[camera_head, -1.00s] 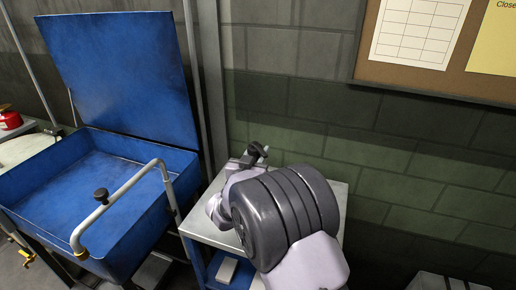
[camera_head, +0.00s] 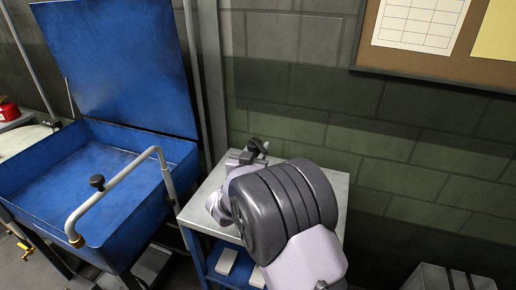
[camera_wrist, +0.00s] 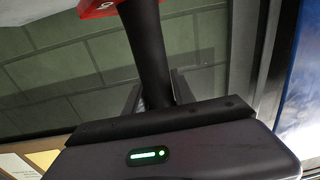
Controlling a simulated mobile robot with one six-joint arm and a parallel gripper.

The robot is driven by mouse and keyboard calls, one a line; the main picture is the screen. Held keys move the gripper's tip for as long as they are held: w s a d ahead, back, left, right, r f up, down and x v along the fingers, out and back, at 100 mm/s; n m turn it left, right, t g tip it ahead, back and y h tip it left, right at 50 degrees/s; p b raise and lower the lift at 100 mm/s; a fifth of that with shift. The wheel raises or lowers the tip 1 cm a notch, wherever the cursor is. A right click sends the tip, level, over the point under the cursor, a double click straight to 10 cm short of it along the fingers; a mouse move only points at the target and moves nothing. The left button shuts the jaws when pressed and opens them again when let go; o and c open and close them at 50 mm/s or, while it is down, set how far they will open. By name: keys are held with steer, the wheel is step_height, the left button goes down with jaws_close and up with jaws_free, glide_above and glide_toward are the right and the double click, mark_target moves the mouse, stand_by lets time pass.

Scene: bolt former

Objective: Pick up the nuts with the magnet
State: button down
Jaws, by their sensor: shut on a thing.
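In the wrist view my gripper (camera_wrist: 155,95) is shut on a dark handle (camera_wrist: 148,50) with a red part (camera_wrist: 97,6) at its end, cut off by the top edge. This looks like the magnet. No nuts can be seen in either view.
A blue parts washer (camera_head: 150,205) with its lid raised and a bent spout (camera_head: 120,188) stands left of the table. A brick wall rises behind, with a notice board (camera_head: 440,65) at upper right. A red can (camera_head: 8,112) is at far left.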

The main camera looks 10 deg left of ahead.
steer(key=shift+r, duration=0.15)
step_height(320, 180, up, 8)
steer(key=p, duration=0.4)
stand_by(0.7)
